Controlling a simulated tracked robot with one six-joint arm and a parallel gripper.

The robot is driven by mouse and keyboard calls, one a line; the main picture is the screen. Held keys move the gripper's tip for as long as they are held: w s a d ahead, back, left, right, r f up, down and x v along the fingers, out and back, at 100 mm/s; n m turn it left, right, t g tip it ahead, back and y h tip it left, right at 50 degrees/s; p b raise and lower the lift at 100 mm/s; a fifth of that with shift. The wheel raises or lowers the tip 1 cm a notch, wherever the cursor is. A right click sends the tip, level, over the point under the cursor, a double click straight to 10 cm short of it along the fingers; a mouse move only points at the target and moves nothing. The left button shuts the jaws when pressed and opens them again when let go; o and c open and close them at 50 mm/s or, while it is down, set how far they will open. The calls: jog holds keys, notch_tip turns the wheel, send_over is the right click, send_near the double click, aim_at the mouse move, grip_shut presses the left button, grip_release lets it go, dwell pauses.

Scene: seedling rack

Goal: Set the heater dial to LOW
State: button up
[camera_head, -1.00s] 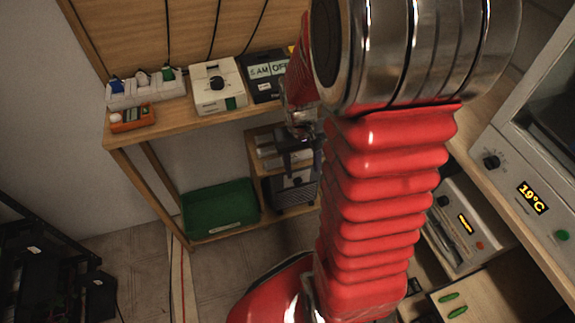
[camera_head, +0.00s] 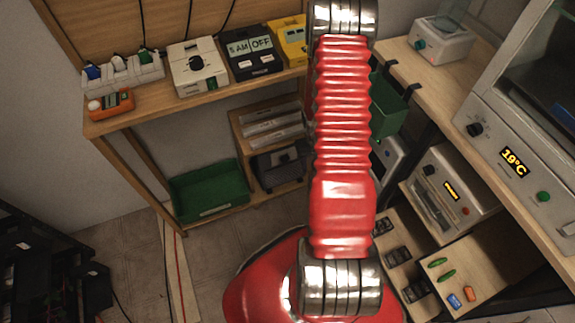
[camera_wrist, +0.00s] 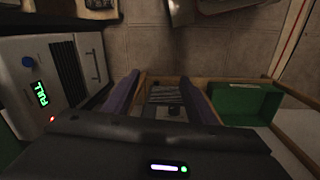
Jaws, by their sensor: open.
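A dark box (camera_head: 278,162) with a knob-like part stands low in the wooden side shelf; I take it for the heater, but no LOW mark or dial setting is readable. It also shows small between my fingers in the wrist view (camera_wrist: 174,111). My gripper (camera_wrist: 161,82) is open and empty, its two purple fingers apart, with the box beyond them and not touched. In the head view my arm rises past the top edge, so the gripper is out of sight there.
A white unit (camera_wrist: 45,75) with a blue knob and a FULL display stands at left in the wrist view. A green bin (camera_head: 208,190) is left of the dark box. The bench shelf holds a white dial box (camera_head: 198,67) and a 5 AM OFF timer (camera_head: 250,50). A 19°C cabinet (camera_head: 520,145) is at right.

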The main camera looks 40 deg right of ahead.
notch_tip(320, 180, down, 20)
jog(key=s+d+t, duration=0.2)
jog(key=s+d, duration=0.1)
jog(key=a+f+t, duration=0.3)
jog(key=f, duration=0.4)
jog(key=a+f+t, duration=0.2)
jog(key=f, duration=0.6)
jog(key=w+r+t+h, duration=0.2)
jog(key=w+r+t, duration=0.4)
jog(key=r+t, duration=0.5)
notch_tip(320, 180, up, 2)
jog(key=shift+w+r+h, duration=0.1)
jog(key=shift+w+h, duration=0.05)
jog(key=shift+h, duration=0.25)
jog(key=shift+w, duration=0.15)
